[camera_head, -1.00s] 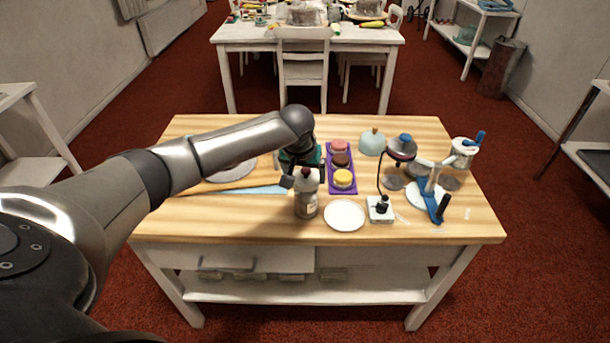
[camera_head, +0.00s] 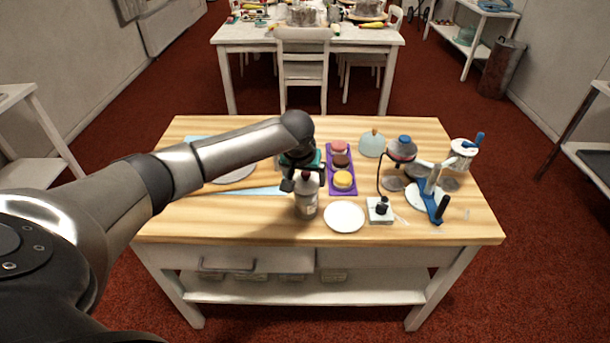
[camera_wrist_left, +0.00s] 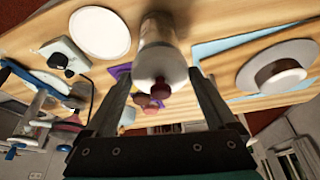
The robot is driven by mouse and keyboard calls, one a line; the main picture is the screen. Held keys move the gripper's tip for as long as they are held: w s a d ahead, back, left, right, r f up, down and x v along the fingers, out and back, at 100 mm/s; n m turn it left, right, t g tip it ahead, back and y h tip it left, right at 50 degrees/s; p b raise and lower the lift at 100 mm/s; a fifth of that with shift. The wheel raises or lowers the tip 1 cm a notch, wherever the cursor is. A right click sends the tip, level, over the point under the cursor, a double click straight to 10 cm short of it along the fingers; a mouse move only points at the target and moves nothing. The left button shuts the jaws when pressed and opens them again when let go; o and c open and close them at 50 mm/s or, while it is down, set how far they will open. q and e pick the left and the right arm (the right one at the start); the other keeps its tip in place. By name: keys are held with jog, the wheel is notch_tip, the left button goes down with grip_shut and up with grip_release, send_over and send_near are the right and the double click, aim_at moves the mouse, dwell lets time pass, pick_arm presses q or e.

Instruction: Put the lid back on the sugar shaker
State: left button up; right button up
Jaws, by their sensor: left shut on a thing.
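The sugar shaker (camera_head: 306,206) stands upright near the front middle of the wooden table, a grey-white bottle with a label. Its pale domed lid (camera_wrist_left: 158,66) with a dark red tip is at the top of the shaker in the left wrist view. My left gripper (camera_head: 306,184) is above the shaker, pointing down, with its fingers on either side of the lid and shut on it. In the left wrist view the lid lies between the two fingertips (camera_wrist_left: 160,77). Whether the lid is fully seated is unclear. My right gripper is not in view.
A white plate (camera_head: 344,217) lies right of the shaker. A purple tray (camera_head: 334,158) with coloured jars stands behind it. A small white device (camera_head: 379,216) and a blue-and-white stand (camera_head: 432,204) are further right. A pale blue mat (camera_head: 262,190) lies left. The table's front left is clear.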

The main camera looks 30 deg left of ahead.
pick_arm(q)
jog(key=shift+f+p, duration=0.2)
jog(key=shift+p, duration=0.15)
dwell(0.7)
jog(key=shift+p, duration=0.5)
jog(key=shift+f, duration=0.45)
dwell(1.0)
jog(key=shift+f+p, duration=0.25)
jog(key=shift+p, duration=0.1)
dwell(0.5)
jog(key=shift+p, duration=0.35)
jog(key=shift+f, duration=0.1)
dwell(0.4)
jog(key=o, duration=1)
jog(key=shift+r, duration=0.2)
